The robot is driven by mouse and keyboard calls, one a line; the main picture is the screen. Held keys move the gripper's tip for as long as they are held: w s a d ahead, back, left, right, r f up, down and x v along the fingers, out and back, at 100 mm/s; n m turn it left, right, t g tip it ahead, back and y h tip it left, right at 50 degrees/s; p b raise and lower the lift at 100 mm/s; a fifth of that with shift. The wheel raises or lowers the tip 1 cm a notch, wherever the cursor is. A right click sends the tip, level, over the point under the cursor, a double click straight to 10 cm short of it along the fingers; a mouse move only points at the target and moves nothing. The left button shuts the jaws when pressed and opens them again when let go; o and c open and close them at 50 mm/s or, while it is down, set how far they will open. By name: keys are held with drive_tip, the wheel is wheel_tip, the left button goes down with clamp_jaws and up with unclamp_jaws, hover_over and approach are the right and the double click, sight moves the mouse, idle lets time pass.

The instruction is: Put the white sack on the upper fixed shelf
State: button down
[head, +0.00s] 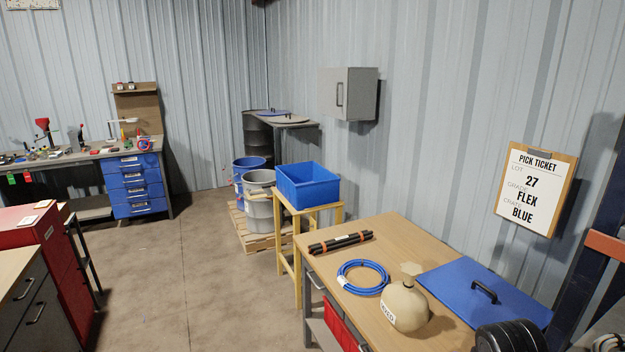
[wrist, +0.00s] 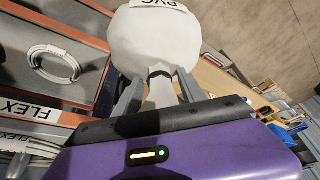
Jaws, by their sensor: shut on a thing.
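A white sack (wrist: 155,40) with a PVC label fills the top middle of the wrist view. My gripper (wrist: 158,84) is shut on its narrow tied neck, and the round body extends beyond the fingers. To the left is a rack with orange-edged shelves (wrist: 85,122); one edge has a FLEX label. I cannot tell which level is the upper fixed shelf. In the head view, part of a dark blue rack post with an orange beam (head: 605,245) shows at the right edge. My gripper and the white sack are not seen there.
A beige sack (head: 404,306), a blue cable coil (head: 363,290), black cables (head: 341,243) and a blue lid (head: 470,285) lie on the wooden table (head: 400,235). A blue crate (head: 307,187) stands behind. A white coil (wrist: 52,64) lies on the rack. Open floor is at left.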

drive_tip(key=s+a+f+n+y, duration=0.1)
drive_tip(key=s+a+f+n, duration=0.2)
drive_tip(key=s+a+f, duration=0.3)
drive_tip(key=s+a+f+n+y, duration=0.1)
drive_tip(key=s+a+f+n, duration=0.15)
drive_tip(key=a+f, duration=0.45)
drive_tip(key=shift+t, duration=0.4)
drive_tip(key=f+b, duration=0.1)
drive_tip(key=b, duration=0.1)
drive_tip(key=a+f+b, duration=0.1)
drive_tip(key=f+b, duration=0.1)
drive_tip(key=b, duration=0.1)
drive_tip(key=f+b, duration=0.1)
drive_tip(key=b, duration=0.1)
drive_tip(key=shift+s+a+f, duration=0.3)
drive_tip(key=shift+s+f, duration=0.1)
idle(0.4)
